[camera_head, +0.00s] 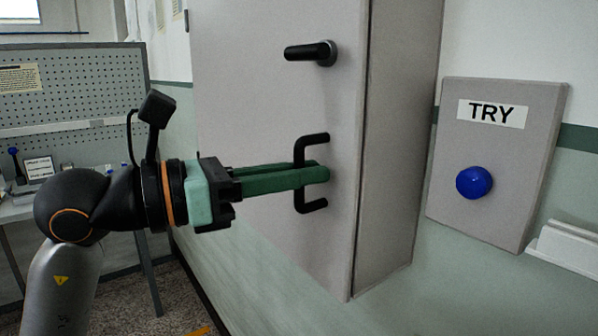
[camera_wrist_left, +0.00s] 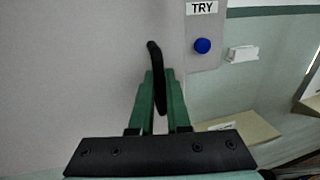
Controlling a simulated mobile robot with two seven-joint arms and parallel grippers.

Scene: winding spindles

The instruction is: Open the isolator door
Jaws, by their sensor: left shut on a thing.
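The isolator door (camera_head: 268,110) is the pale grey front of a wall cabinet in the head view. It appears closed against the cabinet side (camera_head: 398,140), though a small gap would be hard to tell. A black lever (camera_head: 311,53) on its upper part lies horizontal, pointing left. Below it is a black vertical pull handle (camera_head: 312,142). My left gripper (camera_head: 318,174) is shut on the pull handle, its green fingers on either side of the bar. The handle (camera_wrist_left: 154,55) also shows between the fingers in the left wrist view. My right gripper is not in view.
Right of the cabinet, a grey panel (camera_head: 515,150) carries a TRY label (camera_head: 492,113) and a blue button (camera_head: 473,182). A white wall fitting (camera_head: 570,245) sits at the lower right. A pegboard bench (camera_head: 80,95) stands at the left. Free floor shows below.

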